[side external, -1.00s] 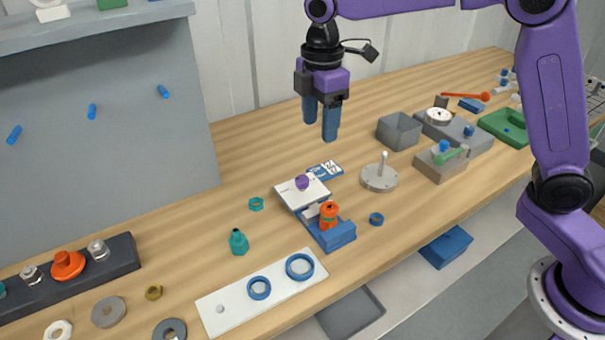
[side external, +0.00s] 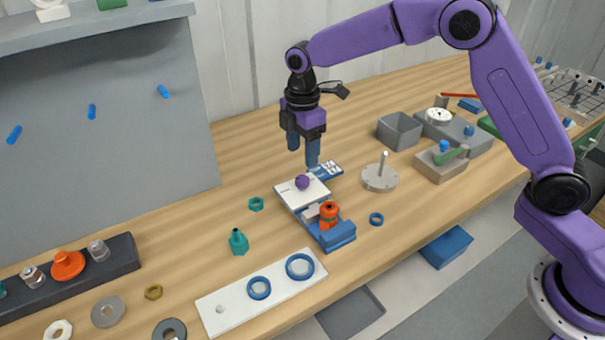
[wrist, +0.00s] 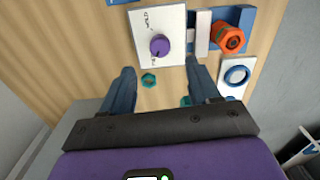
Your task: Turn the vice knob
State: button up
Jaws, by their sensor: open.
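The vice knob looks to be the purple knob (side external: 302,182) on a white plate (side external: 316,192) beside a blue vice (side external: 337,236). The vice has an orange part (side external: 328,212) between its jaws. In the wrist view the purple knob (wrist: 159,45) sits on the white plate with printed lettering. My gripper (side external: 302,158) is open and empty, with its fingers pointing down above and just behind the plate. In the wrist view my gripper (wrist: 160,76) has its fingertips on either side of the knob's line, apart from the knob.
A teal nut (side external: 256,204) and a teal bottle-shaped piece (side external: 238,241) lie left of the plate. A grey disc with a post (side external: 380,176) and a grey open box (side external: 399,131) stand right. A white strip with blue rings (side external: 262,292) lies in front.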

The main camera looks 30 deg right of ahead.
aim_at(303, 178)
notch_tip(303, 178, down, 8)
jog(key=shift+r, duration=0.1)
dwell(0.4)
jog(key=c, duration=1)
